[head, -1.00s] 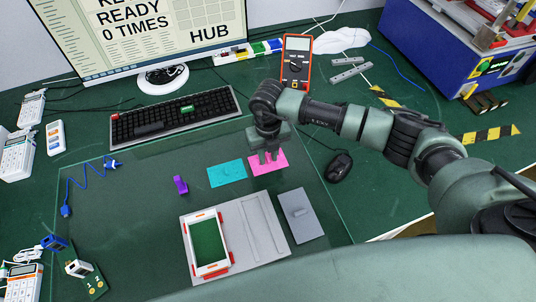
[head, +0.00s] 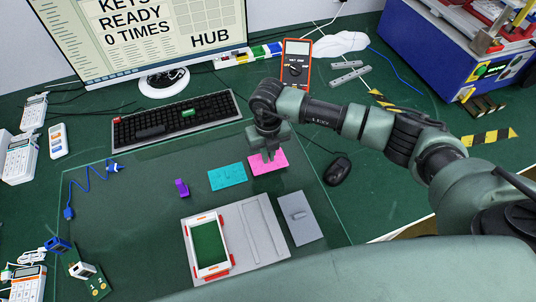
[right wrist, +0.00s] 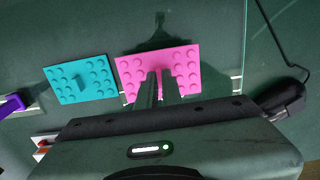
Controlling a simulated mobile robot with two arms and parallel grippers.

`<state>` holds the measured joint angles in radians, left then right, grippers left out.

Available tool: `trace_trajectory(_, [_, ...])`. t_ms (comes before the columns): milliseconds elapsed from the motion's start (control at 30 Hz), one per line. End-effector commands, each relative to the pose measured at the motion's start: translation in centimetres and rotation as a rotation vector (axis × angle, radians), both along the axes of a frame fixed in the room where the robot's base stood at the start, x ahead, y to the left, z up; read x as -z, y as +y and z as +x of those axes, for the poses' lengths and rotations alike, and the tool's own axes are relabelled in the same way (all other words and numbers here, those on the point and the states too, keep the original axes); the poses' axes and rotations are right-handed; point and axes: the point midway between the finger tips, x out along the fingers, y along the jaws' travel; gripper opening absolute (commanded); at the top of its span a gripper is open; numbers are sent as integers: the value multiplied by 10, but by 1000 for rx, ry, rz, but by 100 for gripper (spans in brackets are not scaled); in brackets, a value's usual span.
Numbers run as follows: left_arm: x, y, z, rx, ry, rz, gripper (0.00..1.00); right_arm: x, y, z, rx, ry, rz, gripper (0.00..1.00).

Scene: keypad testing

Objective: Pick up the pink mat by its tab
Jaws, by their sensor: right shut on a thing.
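The pink mat (head: 280,161) lies on the green desk mat, to the right of a teal mat (head: 228,176). My right gripper (head: 268,157) is over the pink mat. In the right wrist view the gripper (right wrist: 157,78) points at the middle of the pink mat (right wrist: 186,66), and its fingers are close together, shut on the tab. The tab itself is hidden between the fingers. The pink mat shows raised round studs. The teal mat (right wrist: 72,88) has a similar upright tab. My left gripper is not in view.
A purple block (head: 181,188) stands left of the teal mat. A grey tray (head: 262,252) with a white-framed green-screen device (head: 208,245) and a grey plate (head: 300,218) lie nearer. A mouse (head: 337,171), keyboard (head: 165,122) and orange multimeter (head: 296,63) are around.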

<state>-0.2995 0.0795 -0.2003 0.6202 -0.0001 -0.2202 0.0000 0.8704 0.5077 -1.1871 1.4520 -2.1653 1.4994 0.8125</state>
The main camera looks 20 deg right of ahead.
Motion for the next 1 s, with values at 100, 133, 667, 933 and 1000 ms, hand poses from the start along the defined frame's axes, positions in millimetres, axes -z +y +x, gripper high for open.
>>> trace_trajectory(100, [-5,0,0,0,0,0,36,-7,0,0,0,0,0,0])
trace_trajectory(133, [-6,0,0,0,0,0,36,-8,0,0,0,0,0,0])
trace_trajectory(667, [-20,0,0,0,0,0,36,-29,0,0,0,0,0,0])
trace_trajectory(933, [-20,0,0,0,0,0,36,-29,0,0,0,0,0,0])
trace_trajectory(1000, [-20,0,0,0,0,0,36,-30,0,0,-1,0,0,0])
